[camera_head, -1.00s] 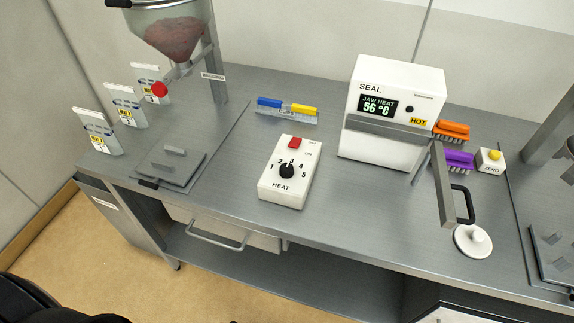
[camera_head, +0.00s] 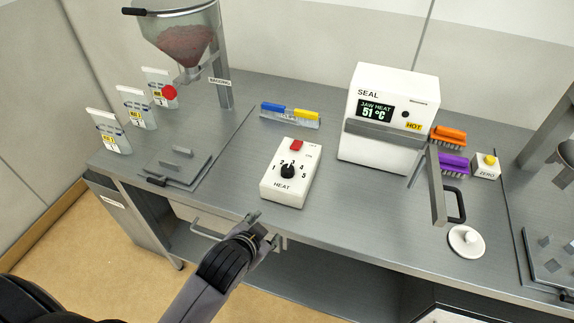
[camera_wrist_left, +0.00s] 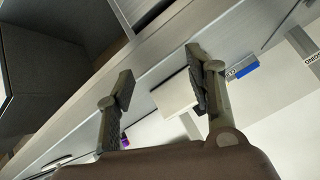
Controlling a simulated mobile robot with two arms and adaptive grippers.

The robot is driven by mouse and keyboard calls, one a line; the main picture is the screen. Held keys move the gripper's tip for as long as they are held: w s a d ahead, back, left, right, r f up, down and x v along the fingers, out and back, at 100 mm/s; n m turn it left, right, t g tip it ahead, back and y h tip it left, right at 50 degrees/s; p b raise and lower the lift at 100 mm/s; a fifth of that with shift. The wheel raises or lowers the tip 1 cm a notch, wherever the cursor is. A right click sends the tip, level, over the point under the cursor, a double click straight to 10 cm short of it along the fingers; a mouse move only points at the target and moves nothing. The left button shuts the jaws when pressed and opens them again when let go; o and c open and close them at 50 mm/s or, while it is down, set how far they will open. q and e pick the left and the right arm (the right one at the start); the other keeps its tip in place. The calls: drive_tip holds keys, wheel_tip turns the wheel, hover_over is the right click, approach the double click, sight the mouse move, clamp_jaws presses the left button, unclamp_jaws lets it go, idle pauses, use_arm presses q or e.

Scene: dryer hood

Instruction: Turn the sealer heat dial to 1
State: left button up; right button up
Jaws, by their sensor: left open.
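The heat control box (camera_head: 290,174) is white and stands near the front edge of the bench, with a black dial (camera_head: 288,171) ringed by the numbers 1 to 5 and a red switch (camera_head: 297,146) above it. The dial's pointer looks to be up near 3. The sealer (camera_head: 388,118) behind it reads jaw heat 51 °C and carries a HOT label. My left gripper (camera_head: 264,226) is open and empty, in front of and below the box, apart from it. In the left wrist view, the box (camera_wrist_left: 176,95) shows beyond the open fingers (camera_wrist_left: 160,85). My right gripper is not in view.
A drawer handle (camera_head: 207,230) sticks out under the bench edge near my left gripper. A sealer lever (camera_head: 437,187) and a white round lidded piece (camera_head: 466,241) stand at right.

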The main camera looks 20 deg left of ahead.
use_arm(q)
drive_tip(key=w+d+r+m+t+h, duration=0.2)
drive_tip(key=w+d+r+m+t, duration=0.25)
drive_tip(key=w+r, duration=0.35)
drive_tip(key=w+d+r+m+t+h, duration=0.4)
drive_tip(key=w+r, duration=0.3)
drive_tip(key=r, duration=0.4)
drive_tip(key=d+r+m+h, duration=0.7)
drive_tip(key=d+r+m, duration=0.25)
drive_tip(key=m, duration=0.25)
drive_tip(key=s+d+r+m+g+h, duration=0.1)
drive_tip(key=s+d+m+g+h, duration=0.3)
drive_tip(key=m+g, duration=0.4)
drive_tip(key=s+d+r+m+g+h, duration=0.1)
drive_tip(key=s+d+m+g+h, duration=0.15)
drive_tip(key=d+m+g, duration=0.6)
drive_tip(key=m+g+y, duration=0.1)
drive_tip(key=m+y, duration=1.4)
drive_tip(key=y, duration=0.4)
hover_over(286, 167)
wheel_tip(286, 167, down, 7)
wheel_tip(286, 167, down, 16)
drive_tip(key=p, duration=0.5)
drive_tip(key=shift+f+p, duration=0.15)
drive_tip(key=shift+p, duration=0.2)
drive_tip(key=shift+f, duration=0.55)
